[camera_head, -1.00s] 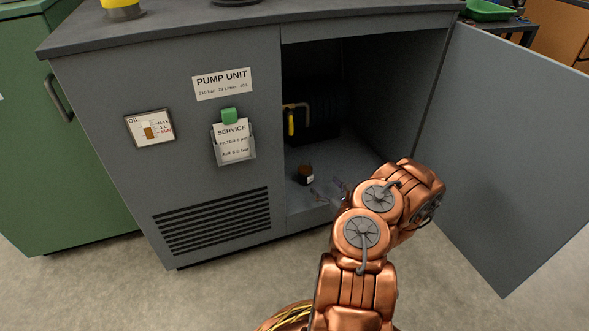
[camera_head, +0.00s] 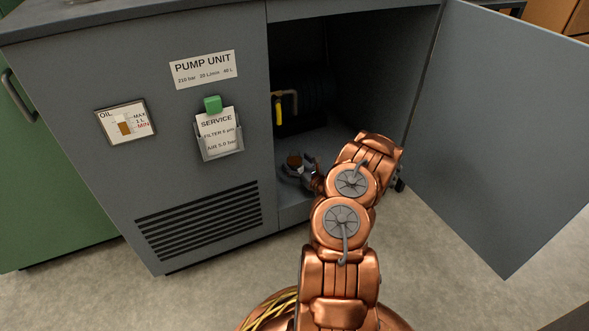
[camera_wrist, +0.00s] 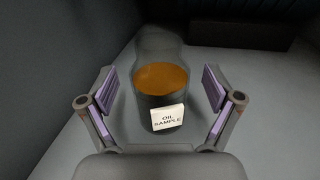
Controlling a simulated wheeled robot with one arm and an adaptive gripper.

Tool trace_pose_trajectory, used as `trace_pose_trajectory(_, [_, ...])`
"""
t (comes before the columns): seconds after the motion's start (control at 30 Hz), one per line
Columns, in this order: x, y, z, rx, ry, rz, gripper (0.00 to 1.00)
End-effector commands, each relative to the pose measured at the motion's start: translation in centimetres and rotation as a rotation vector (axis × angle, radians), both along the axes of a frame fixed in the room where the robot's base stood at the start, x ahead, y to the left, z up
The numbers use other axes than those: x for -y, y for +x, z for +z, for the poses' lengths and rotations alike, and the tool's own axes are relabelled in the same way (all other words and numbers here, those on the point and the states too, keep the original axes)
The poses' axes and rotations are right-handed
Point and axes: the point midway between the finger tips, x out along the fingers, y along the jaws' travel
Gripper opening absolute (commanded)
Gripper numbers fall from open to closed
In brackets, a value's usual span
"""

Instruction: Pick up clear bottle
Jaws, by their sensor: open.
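The clear bottle (camera_wrist: 160,88) stands upright on the cabinet floor in the wrist view. It holds orange-brown oil and has a white "OIL SAMPLE" label low on its front. My gripper (camera_wrist: 160,92) is open, with one purple-padded finger on each side of the bottle and gaps between pads and glass. In the head view the bottle (camera_head: 294,159) shows small and partly hidden behind my gripper (camera_head: 299,170), inside the open cabinet near its left inner wall.
The grey pump unit cabinet (camera_head: 60,85) surrounds the opening. Its open door (camera_head: 490,130) stands to the right of my arm. A dark unit with a yellow-handled pipe (camera_head: 279,112) is deeper inside. Cabinet floor (camera_wrist: 255,125) to the bottle's right is clear.

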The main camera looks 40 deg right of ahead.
Motion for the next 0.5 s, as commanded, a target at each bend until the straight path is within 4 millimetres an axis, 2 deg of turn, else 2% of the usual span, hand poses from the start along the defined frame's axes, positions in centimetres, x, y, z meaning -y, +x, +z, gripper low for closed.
trace_pose_trajectory(0.13, [0.11, 1.10, -0.12, 0.000, 0.000, 0.001, 0.90])
trace_pose_trajectory(0.4, [0.18, 1.28, 0.02, 0.000, 0.001, 0.000, 0.90])
trace_pose_trajectory(0.5, [0.17, 1.27, 0.01, 0.000, 0.001, 0.000, 0.82])
